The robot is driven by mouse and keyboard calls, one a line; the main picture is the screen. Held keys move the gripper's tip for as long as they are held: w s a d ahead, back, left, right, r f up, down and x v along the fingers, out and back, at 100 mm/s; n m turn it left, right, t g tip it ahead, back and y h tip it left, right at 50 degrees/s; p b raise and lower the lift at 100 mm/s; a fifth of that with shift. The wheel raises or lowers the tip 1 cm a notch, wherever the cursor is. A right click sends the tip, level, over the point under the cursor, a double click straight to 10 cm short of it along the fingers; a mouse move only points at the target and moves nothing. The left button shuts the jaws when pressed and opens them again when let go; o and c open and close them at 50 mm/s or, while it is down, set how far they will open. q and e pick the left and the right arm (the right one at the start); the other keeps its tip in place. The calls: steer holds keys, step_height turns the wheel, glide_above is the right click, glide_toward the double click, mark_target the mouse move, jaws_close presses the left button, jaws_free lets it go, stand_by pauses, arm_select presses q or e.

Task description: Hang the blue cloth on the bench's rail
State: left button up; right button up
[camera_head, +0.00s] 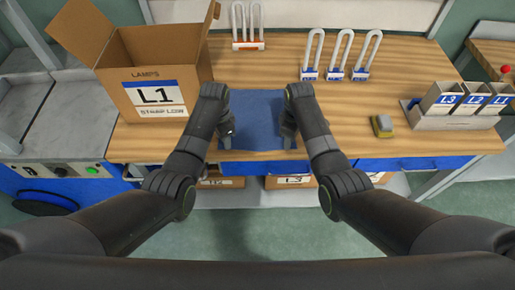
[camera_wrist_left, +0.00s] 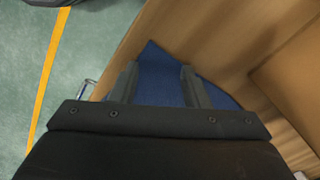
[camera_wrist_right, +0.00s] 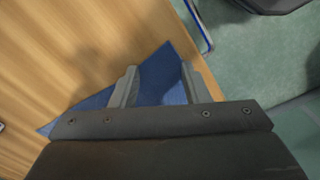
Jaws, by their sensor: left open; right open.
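The blue cloth (camera_head: 257,118) lies spread on the wooden bench (camera_head: 340,120) at its front edge, between my two grippers. My left gripper (camera_head: 227,131) is at the cloth's left side, and my right gripper (camera_head: 288,131) is at its right side. In the left wrist view, cloth (camera_wrist_left: 158,80) shows between and beyond the open fingers. In the right wrist view, cloth (camera_wrist_right: 160,78) also shows between the open fingers. I cannot tell whether the fingers touch it. The rail is not clearly made out; the front edge is partly hidden by my arms.
A cardboard box (camera_head: 155,96) marked L1 stands open at left. Several white looped pieces (camera_head: 336,58) stand at the back. A yellow-grey block (camera_head: 382,126) and a labelled bin rack (camera_head: 462,104) are at right. Bench between cloth and block is clear.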

arm_select(q)
steer(key=shift+f, duration=0.25)
arm_select(e)
steer(key=shift+f, duration=0.2)
arm_select(q)
steer(key=shift+r, duration=0.15)
steer(key=shift+c, duration=0.5)
arm_select(e)
steer(key=shift+r, duration=0.1)
steer(key=shift+c, duration=0.5)
arm_select(q)
jaws_close()
arm_select(e)
jaws_close()
arm_select(q)
steer(key=shift+a+r, duration=0.1)
steer(key=shift+r, duration=0.05)
arm_select(e)
steer(key=shift+d+r, duration=0.1)
steer(key=shift+r, duration=0.1)
